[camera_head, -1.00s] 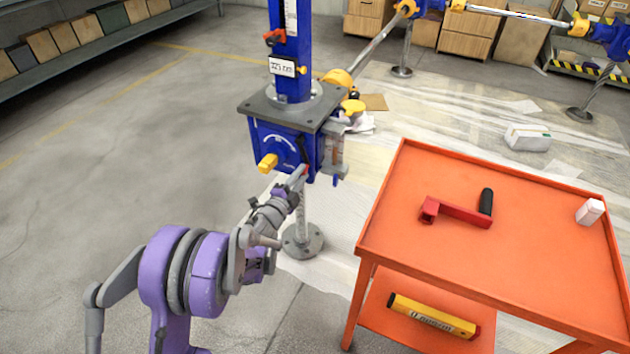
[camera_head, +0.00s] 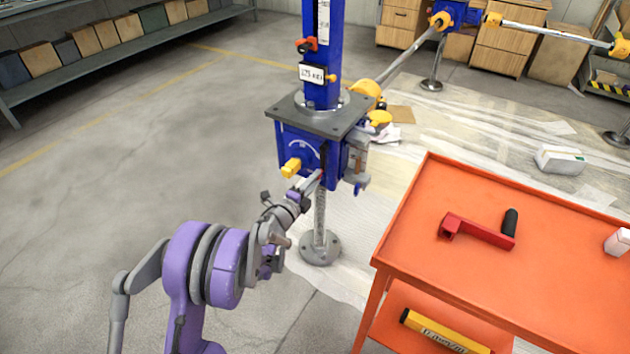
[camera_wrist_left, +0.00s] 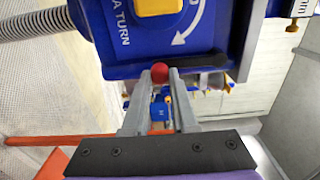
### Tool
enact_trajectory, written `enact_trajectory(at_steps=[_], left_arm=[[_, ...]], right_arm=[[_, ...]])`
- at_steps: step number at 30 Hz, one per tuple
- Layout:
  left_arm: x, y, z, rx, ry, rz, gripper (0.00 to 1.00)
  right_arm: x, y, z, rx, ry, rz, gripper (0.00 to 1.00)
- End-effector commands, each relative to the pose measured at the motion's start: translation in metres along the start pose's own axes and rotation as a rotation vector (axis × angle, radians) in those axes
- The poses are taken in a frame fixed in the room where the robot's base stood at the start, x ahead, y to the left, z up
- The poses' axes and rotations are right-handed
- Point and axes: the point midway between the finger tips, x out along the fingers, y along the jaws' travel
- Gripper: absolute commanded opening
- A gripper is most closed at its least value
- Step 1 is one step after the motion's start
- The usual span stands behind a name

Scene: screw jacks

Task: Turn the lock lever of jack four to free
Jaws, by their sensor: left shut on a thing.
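A blue screw jack (camera_head: 298,146) stands on a post with a grey top plate. A yellow knob (camera_head: 291,168) and a white arc arrow are on its front face; both also show in the wrist view, the knob (camera_wrist_left: 157,6) at the top. I see no jack number. My left gripper (camera_head: 319,177) is at the lower right of that face. In the wrist view its fingers (camera_wrist_left: 160,78) are shut on a red ball knob (camera_wrist_left: 159,72). A dark lever (camera_wrist_left: 205,61) runs right from the ball along the housing's lower edge. My right gripper is not in view.
An orange cart (camera_head: 408,218) stands to the right, with a red crank with a black handle (camera_head: 478,231) on top and a yellow level (camera_head: 440,332) below. A grey shelf (camera_head: 130,45) with boxes is at the back left. The floor at left is clear.

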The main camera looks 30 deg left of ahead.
Motion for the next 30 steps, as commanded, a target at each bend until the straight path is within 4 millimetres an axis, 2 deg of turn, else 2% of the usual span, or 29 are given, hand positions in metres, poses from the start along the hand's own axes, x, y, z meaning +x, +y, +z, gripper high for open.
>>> enact_trajectory(at_steps=[4,5,9,20,23,30], left_arm=[[0.0,0.0,0.002,0.0,-0.005,0.001,0.0],[0.0,0.0,0.002,0.0,-0.005,0.001,0.29],[0.0,0.0,0.002,0.0,-0.004,0.001,0.55],[-0.003,0.0,0.001,-0.001,-0.003,0.0,0.56],[-0.014,-0.001,0.002,0.001,-0.004,0.001,0.56],[-0.062,-0.001,0.002,0.001,-0.005,0.001,0.56]], right_arm=[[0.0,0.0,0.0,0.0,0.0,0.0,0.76],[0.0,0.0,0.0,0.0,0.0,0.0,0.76],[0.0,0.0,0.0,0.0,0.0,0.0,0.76],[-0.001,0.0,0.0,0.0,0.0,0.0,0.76],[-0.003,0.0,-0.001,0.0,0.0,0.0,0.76],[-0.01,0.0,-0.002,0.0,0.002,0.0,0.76]])
